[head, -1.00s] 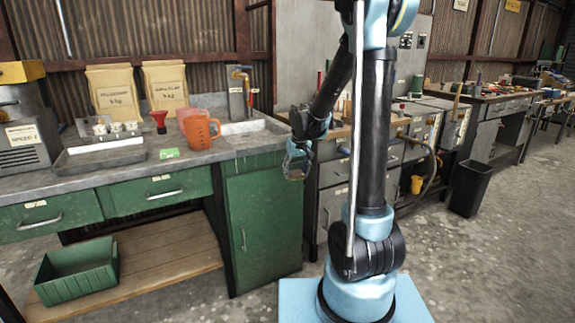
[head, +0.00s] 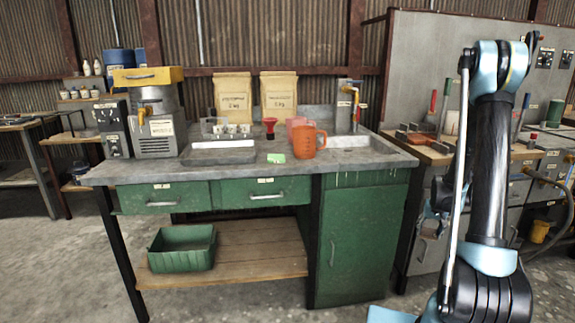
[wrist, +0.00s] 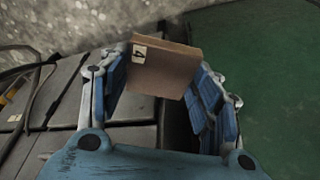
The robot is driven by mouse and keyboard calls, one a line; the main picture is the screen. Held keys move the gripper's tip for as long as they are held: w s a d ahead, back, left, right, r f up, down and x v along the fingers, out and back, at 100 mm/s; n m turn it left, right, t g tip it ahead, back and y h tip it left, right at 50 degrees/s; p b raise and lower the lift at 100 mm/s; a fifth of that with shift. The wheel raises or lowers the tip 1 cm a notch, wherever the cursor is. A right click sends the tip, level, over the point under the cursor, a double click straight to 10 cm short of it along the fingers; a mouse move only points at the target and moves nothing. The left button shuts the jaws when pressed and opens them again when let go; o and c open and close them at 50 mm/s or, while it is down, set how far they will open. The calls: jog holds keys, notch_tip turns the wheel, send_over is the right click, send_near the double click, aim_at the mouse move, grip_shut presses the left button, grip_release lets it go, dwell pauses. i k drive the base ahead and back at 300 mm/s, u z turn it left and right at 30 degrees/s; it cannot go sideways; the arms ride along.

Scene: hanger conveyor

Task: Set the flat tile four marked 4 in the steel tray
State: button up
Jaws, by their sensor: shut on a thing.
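The flat tile four (wrist: 165,68) is a brown square-edged piece with a white label reading 4, seen in the wrist view between the blue fingers. My gripper (wrist: 162,80) is shut on it. In the head view, my gripper (head: 438,197) is partly hidden at the right, in front of the gap between the green bench and the grey cabinet, and the tile cannot be made out there. The steel tray (head: 218,158) lies on the left part of the green bench's top, well to the left of my gripper.
On the bench (head: 130,172) stand a grey machine (head: 157,135), an orange jug (head: 306,140), a red funnel (head: 270,126) and paper bags (head: 233,100). A green card (head: 276,158) lies right of the tray. A sink (head: 355,142) is at the right. Floor in front is open.

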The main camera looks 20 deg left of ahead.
aim_at(221, 153)
jog(key=z, duration=0.8)
jog(key=k, duration=2.5)
jog(key=u, duration=1.25)
jog(key=i, duration=1)
